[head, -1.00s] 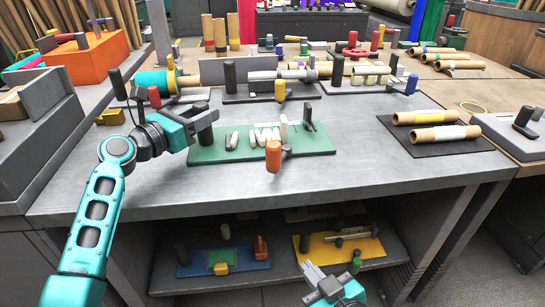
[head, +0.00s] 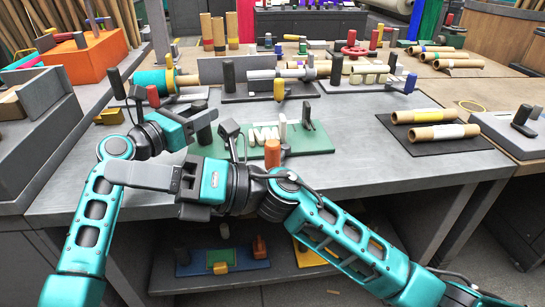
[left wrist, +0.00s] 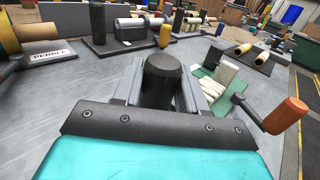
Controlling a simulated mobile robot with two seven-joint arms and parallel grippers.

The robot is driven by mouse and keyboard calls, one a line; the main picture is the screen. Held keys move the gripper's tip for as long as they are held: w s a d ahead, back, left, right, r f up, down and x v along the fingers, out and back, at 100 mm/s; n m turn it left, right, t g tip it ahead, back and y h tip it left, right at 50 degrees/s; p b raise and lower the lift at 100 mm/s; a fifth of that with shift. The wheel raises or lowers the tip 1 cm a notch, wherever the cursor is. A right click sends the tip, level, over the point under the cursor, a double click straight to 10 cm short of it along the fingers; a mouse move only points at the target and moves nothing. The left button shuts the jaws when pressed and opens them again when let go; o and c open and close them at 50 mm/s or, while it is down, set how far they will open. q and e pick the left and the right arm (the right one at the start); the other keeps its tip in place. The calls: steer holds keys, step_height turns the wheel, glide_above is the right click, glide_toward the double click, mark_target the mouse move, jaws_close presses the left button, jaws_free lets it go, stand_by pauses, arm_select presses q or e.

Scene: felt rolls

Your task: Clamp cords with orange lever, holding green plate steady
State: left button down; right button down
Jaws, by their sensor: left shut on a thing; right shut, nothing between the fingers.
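The green plate (head: 318,141) lies on the grey workbench, partly hidden behind my right arm. My left gripper (head: 203,124) is shut on a dark upright post at the plate's left end. The post (left wrist: 162,80) stands between its fingers in the left wrist view. Several pale cords (head: 266,135) lie on the plate. The orange lever handle (head: 272,151) stands at the plate's front edge, partly covered by my right arm; it also shows in the left wrist view (left wrist: 284,116). My right gripper (head: 118,172) is shut and empty, pointing left above the bench's front left.
Behind the plate, dark fixtures with a yellow handle (head: 279,89) and a teal-wrapped roll (head: 153,81) line the bench. A dark mat with two tan rolls (head: 437,133) lies to the right. Bare bench lies between plate and mat.

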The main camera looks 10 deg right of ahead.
steer(key=s+a+n+g+h, duration=0.2)
steer(key=n+g+h, duration=0.15)
steer(key=n, duration=0.35)
steer(key=n+t+h, duration=0.8)
steer(key=n+h, duration=0.3)
steer(key=h, duration=0.7)
glide_above(272, 158)
steer(key=w+a, duration=0.1)
steer(key=a, duration=0.3)
steer(key=shift+s+d+f+x, duration=0.1)
steer(key=shift+s+x, duration=0.2)
steer(key=shift+x, duration=1.05)
steer(key=shift+s+d+f+x, duration=0.15)
steer(key=shift+s+x, duration=0.15)
steer(key=shift+x, duration=1)
steer(key=shift+s+d+x, duration=0.1)
steer(key=shift+s+x, duration=0.2)
steer(key=shift+x, duration=1.05)
